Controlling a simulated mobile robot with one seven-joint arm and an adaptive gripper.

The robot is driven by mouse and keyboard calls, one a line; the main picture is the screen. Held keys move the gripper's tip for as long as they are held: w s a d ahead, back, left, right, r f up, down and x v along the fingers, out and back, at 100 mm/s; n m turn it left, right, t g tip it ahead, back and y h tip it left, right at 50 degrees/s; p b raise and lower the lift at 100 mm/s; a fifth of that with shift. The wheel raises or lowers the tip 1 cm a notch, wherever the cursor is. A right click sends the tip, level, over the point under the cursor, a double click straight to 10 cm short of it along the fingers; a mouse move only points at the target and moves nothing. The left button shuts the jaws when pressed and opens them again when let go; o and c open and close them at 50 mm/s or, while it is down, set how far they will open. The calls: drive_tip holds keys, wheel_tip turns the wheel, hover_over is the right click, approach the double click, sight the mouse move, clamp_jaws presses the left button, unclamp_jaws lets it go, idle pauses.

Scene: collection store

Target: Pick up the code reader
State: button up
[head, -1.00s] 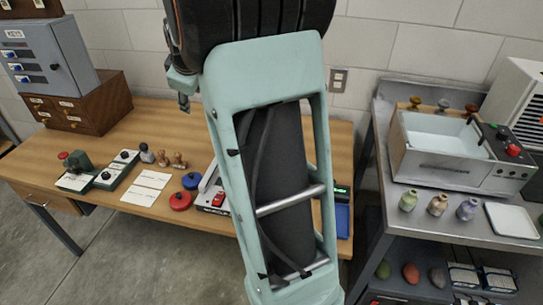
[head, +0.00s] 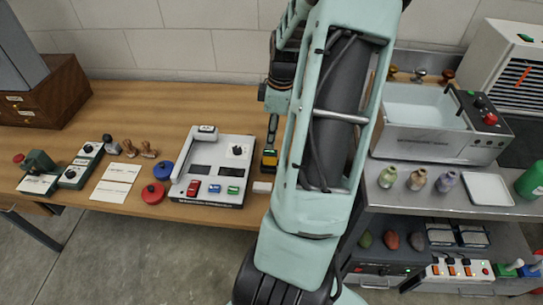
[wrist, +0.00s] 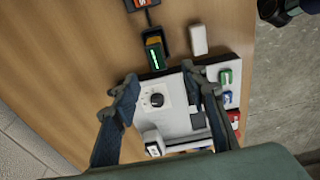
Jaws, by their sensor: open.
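In the head view my gripper (head: 272,132) hangs over the table near the reader, partly hidden by my arm. Whether a finger touches anything cannot be told.
The white panel (head: 213,147) with a knob and coloured switches stands close by. A small white block (wrist: 198,39) lies beside the reader, near the table's front edge. Red and blue round lids (head: 153,193) lie left of the panel. A metal bench with a sink (head: 425,145) stands right.

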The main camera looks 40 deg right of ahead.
sight(271, 152)
wheel_tip(271, 152, down, 5)
drive_tip(key=shift+w+a+f, duration=0.1)
drive_tip(key=shift+a+f, duration=0.05)
drive_tip(key=shift+f, duration=0.05)
drive_tip(key=shift+w+d+f, duration=0.1)
drive_tip(key=shift+w+f, duration=0.05)
drive_tip(key=shift+f, duration=1.25)
drive_tip(key=shift+w+d+f, duration=0.1)
drive_tip(key=shift+f, duration=1.25)
clamp_jaws()
